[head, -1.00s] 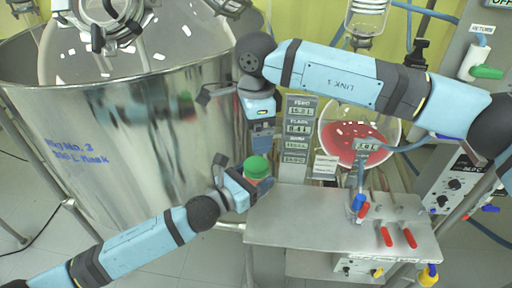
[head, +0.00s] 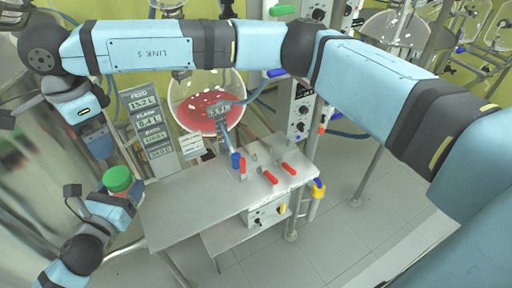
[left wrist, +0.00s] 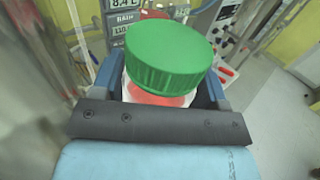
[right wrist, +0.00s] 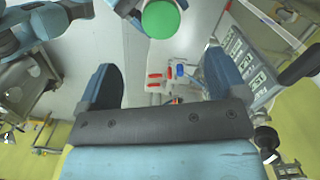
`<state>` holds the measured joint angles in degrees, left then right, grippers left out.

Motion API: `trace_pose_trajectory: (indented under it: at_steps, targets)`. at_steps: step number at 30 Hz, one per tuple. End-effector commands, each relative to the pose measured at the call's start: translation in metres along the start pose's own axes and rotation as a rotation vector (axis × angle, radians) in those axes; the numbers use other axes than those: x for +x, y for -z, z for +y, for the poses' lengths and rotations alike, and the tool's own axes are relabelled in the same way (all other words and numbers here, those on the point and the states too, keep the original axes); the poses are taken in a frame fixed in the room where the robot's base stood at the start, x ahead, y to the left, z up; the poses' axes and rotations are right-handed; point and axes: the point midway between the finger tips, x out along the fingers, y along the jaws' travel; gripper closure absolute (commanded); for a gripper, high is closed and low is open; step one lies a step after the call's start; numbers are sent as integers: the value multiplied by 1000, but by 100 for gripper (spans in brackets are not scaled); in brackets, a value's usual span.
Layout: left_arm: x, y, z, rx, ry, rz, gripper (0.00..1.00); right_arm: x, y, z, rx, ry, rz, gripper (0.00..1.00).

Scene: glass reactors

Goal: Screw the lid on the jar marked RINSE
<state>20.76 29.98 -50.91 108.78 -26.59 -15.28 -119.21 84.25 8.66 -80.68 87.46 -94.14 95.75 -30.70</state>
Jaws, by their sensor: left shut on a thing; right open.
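My left gripper (head: 122,192) is shut on a jar (left wrist: 158,98), which shows reddish under its lid in the left wrist view. A green ribbed lid (head: 118,178) sits on top of the jar; it also shows in the left wrist view (left wrist: 168,55) and the right wrist view (right wrist: 160,19). I cannot tell whether it is threaded tight. No RINSE mark is readable. My right gripper (right wrist: 158,82) is open and empty, fingers apart, with the lid beyond its fingertips. In the head view the right gripper (head: 98,142) hangs just above and left of the lid.
A steel bench (head: 215,195) with red-handled valves (head: 270,177) stands right of the jar. A round flask of red liquid (head: 195,112) is behind it, beside a stack of display panels (head: 148,122). A large steel vessel (head: 25,190) is at left. Open floor lies at right.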

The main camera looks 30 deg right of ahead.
Motion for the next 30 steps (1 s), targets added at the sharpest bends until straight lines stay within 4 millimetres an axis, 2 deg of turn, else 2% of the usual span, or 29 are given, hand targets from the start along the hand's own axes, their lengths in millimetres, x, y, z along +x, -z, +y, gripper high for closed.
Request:
trace_pose_trajectory:
  at_steps: [8, 15, 19, 23, 30]
  targets:
    - [0, 0, 0, 0, 0, -1, 99, 47, 22, 5, 321, -109, -398, 9]
    - [0, -1, 0, 0, 0, -1, 99, 83, 65, 10, 723, -238, -767, 9]
    - [0, -1, 0, 0, 0, -1, 99, 100, 82, 18, 917, -332, -958, 9]
    - [0, -1, 0, 0, 0, -1, 99, 111, 83, 29, 1066, -457, -1166, 9]
    - [0, -1, 0, 0, 0, -1, 99, 119, 71, 50, 1297, -750, -1581, 9]
